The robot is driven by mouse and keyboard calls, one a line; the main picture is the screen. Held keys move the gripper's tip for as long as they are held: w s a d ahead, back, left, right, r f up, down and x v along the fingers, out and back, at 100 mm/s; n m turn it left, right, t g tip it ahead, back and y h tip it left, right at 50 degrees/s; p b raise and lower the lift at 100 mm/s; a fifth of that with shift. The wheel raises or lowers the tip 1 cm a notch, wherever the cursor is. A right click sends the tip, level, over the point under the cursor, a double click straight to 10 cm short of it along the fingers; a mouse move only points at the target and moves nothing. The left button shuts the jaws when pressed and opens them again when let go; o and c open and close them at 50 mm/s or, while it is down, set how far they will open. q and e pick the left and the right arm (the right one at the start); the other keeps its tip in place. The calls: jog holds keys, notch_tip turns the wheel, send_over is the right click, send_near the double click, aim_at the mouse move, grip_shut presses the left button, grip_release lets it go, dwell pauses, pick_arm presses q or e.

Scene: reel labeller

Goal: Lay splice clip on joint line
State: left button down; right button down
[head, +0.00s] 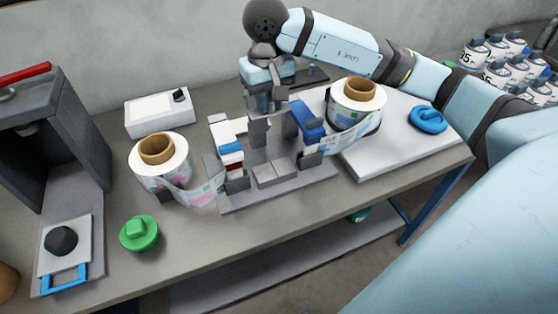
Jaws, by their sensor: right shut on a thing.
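My right gripper (266,104) hangs over the back of the grey splice fixture (285,188), fingers down. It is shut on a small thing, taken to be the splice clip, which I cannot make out. The fixture's low grey splice block (271,173) lies in front of and below the gripper, bare on top. A blue clamp (307,122) stands raised at the fixture's right, and another blue clamp piece (231,147) sits at its left. Label web runs in from the left reel (161,165) and the right reel (355,108). My left gripper is not in view.
A green knobbed part (139,234) stands at the front left, beside a dark grey press (72,130). A white box (160,114) is behind the left reel. A pale board (400,150) with a blue ring-shaped thing (428,119) lies right. Several white bottles (503,65) stand far right.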

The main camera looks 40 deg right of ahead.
jog(key=shift+d+f+b, duration=0.15)
jog(key=shift+d+b, duration=0.2)
jog(key=shift+d, duration=0.1)
send_over(274, 169)
notch_tip(274, 169, down, 14)
jog(key=shift+s+f, duration=0.1)
jog(key=shift+f, duration=0.9)
notch_tip(274, 169, down, 3)
jog(key=shift+r+p, duration=0.2)
jog(key=shift+p, duration=0.1)
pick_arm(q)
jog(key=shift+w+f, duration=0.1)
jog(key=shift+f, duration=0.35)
pick_arm(e)
jog(key=shift+f, duration=0.3)
